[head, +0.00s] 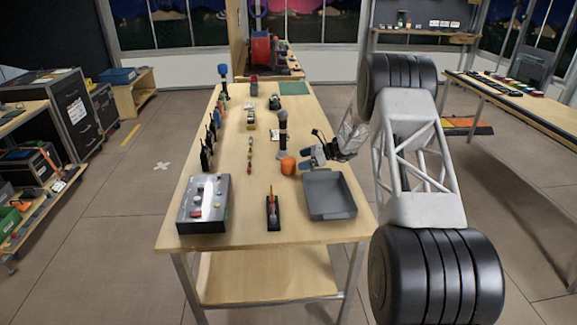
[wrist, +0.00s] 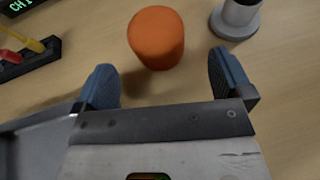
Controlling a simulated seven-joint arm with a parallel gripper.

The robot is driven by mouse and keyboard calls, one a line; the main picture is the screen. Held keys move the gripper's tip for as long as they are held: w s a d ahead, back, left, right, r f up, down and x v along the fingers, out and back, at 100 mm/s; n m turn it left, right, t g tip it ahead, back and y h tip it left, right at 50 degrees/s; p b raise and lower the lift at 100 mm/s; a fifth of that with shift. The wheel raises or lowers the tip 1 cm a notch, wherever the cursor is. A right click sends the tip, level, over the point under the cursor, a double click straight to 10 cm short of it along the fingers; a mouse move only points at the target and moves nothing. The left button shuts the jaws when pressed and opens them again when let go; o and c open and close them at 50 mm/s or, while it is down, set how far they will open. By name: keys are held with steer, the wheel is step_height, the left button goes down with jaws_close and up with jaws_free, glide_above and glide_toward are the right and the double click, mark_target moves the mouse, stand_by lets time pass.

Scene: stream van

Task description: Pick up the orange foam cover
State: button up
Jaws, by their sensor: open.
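The orange foam cover (head: 288,166) stands on the wooden table, just left of my gripper in the head view. In the wrist view the orange foam cover (wrist: 156,38) is a rounded cylinder a little beyond the fingertips, roughly midway between them. My gripper (wrist: 165,85) is open and empty, its two blue-grey fingers apart. In the head view my gripper (head: 304,160) is low over the table, close beside the cover.
A grey tray (head: 328,194) lies just in front of my gripper. A dark microphone-like post (head: 283,132) on a round base stands behind the cover. A grey control box (head: 204,203) and a black holder with a red item (head: 272,211) are nearer the front edge.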

mark_target(290, 163)
steer(key=shift+w+a+f, duration=0.1)
steer(key=shift+a+f, duration=0.15)
steer(key=shift+a, duration=0.3)
steer(key=shift+a, duration=0.1)
steer(key=shift+x, duration=2.55)
steer(key=shift+s, duration=0.2)
steer(key=shift+c, duration=0.3)
steer(key=c, duration=0.9)
